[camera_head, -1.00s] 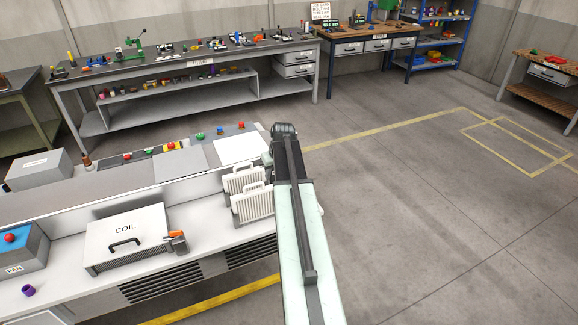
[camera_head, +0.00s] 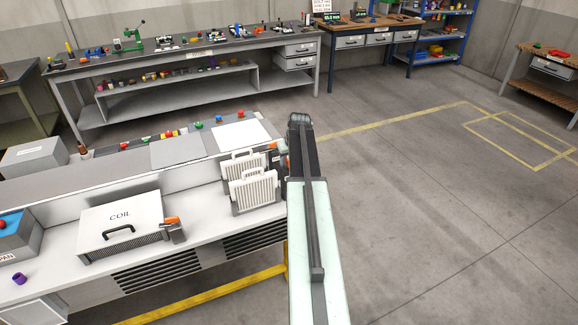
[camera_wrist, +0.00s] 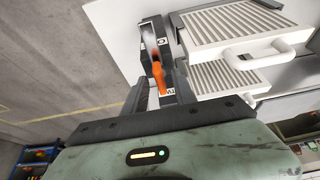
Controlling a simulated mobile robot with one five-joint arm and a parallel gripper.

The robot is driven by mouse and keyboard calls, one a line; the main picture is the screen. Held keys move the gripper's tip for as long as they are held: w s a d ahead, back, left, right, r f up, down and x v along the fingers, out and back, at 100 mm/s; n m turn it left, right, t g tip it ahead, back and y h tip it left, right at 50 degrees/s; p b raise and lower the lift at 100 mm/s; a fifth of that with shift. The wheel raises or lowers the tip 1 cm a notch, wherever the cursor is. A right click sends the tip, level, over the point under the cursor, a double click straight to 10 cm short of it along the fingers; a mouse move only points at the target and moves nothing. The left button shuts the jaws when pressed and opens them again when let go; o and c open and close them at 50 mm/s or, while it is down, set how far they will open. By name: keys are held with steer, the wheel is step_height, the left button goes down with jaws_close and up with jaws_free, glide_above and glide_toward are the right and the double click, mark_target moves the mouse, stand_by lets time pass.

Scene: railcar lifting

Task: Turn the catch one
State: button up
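A dark catch with an orange lever (camera_wrist: 158,78) is in the wrist view, beside the ribbed white filters. Pale letter labels show on its dark body. My gripper (camera_wrist: 160,92) is around this lever, its dark fingers apart on either side; I cannot tell whether either touches it. In the head view my arm covers the gripper, and a bit of orange (camera_head: 283,163) shows by the filters. A second orange-levered catch (camera_head: 173,222) sits at the right end of the COIL box (camera_head: 120,225). Which one is catch one is not readable.
Two ribbed white filters with handles (camera_head: 253,190) stand left of my arm; they also show in the wrist view (camera_wrist: 230,50). A purple cup (camera_head: 18,279) is on the white ledge. Workbenches (camera_head: 190,62) line the back wall.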

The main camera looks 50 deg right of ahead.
steer(key=shift+r, duration=0.1)
jaws_close()
stand_by(1.3)
